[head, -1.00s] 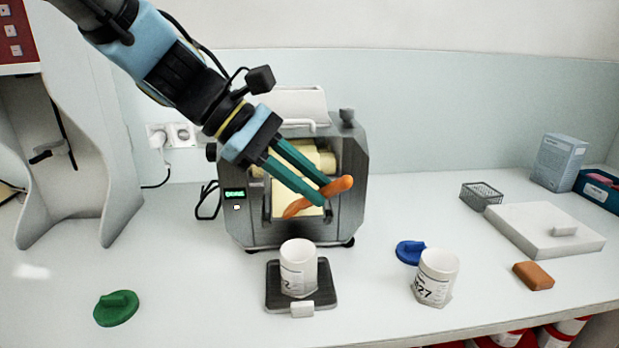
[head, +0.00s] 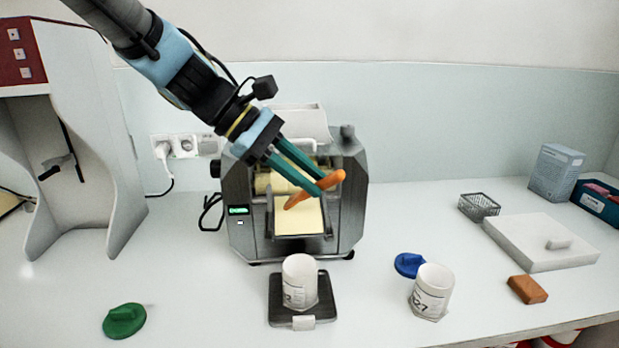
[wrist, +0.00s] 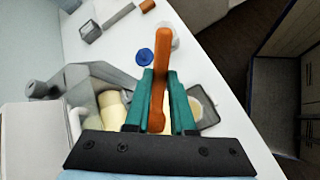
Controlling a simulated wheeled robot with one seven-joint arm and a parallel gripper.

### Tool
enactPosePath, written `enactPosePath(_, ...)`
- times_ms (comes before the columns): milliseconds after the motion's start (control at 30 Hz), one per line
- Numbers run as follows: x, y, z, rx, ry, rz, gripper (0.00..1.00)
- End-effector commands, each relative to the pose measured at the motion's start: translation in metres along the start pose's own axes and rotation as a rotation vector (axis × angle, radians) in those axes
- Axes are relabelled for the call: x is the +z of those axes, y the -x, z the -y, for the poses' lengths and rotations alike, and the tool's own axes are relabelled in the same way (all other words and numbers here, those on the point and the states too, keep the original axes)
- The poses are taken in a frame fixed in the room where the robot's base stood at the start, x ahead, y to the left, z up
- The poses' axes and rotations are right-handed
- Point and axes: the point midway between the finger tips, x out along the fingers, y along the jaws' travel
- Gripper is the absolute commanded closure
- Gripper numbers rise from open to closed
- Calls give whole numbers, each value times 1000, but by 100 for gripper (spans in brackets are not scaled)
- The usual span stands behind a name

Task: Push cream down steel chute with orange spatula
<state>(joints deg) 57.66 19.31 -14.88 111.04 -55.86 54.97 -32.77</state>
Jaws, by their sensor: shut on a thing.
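My gripper (head: 322,180) is shut on the orange spatula (head: 298,199), held tilted in front of the mill. The spatula also shows between the fingers in the wrist view (wrist: 161,62). The steel mill (head: 352,190) stands at the middle of the bench, with pale yellow rollers behind my fingers. Pale yellow cream (head: 296,221) covers the steel chute sloping down its front. The spatula is over the upper part of the chute; I cannot tell whether it touches the cream. A white jar (head: 299,280) stands below the chute on a dark scale (head: 325,300); its inside is hard to see.
A second white jar (head: 433,290) stands right of the scale, by a blue lid (head: 409,265). A green lid (head: 124,320) lies front left. A brown block (head: 527,289), white slab (head: 520,250) and wire basket (head: 478,206) are at right. Bench left of the mill is mostly clear.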

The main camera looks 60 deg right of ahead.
Motion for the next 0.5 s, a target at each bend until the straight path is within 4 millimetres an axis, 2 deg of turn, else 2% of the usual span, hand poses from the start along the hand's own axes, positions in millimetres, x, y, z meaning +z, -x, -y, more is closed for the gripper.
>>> enactPosePath(233, -1, 0, -7, -1, -1, 0, 100)
enactPosePath(500, 9, -14, -16, -2, 0, 1, 100)
